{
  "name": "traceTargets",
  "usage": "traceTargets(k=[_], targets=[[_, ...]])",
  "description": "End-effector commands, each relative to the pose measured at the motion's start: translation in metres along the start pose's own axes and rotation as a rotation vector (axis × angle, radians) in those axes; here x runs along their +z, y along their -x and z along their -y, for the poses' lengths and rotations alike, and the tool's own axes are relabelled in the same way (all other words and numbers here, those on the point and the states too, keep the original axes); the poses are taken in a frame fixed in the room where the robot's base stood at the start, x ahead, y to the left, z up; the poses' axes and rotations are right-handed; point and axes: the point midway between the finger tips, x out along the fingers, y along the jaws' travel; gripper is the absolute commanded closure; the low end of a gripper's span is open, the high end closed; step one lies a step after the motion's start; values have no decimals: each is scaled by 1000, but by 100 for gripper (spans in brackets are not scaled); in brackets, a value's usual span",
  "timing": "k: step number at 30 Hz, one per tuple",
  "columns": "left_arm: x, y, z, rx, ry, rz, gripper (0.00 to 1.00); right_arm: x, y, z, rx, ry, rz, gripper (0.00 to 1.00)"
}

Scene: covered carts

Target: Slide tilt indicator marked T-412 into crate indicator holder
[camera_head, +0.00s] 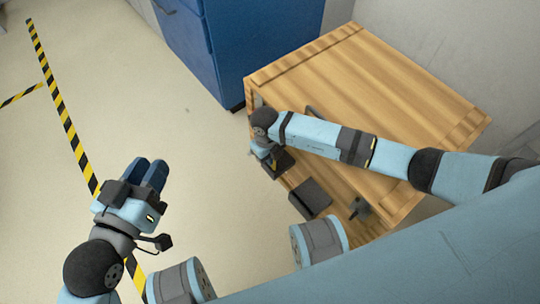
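A wooden crate (375,75) stands at the right, its planked top and part of its near side in view. A dark box-like piece (309,196) is at its near side; I cannot tell if this is the indicator holder. No tilt indicator or T-412 marking can be made out. My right arm reaches across the crate top, and my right gripper (276,163) points down by the crate's near left side, its fingers unclear. My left gripper (148,170) is over the floor, well left of the crate, with two dark blue fingers close together.
A blue cabinet (235,40) stands behind the crate's left end, with a pale wall (440,40) behind the crate. A black-and-yellow floor stripe (62,110) runs along the left. The floor between the stripe and crate is clear.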

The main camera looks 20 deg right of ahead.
Motion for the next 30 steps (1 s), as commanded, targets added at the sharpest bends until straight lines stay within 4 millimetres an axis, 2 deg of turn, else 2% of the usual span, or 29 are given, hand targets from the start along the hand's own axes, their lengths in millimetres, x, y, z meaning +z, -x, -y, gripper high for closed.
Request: traceTargets(k=[30], targets=[[-8,1,-2,0,2,1,70,0,0,0,0,0,-1,100]])
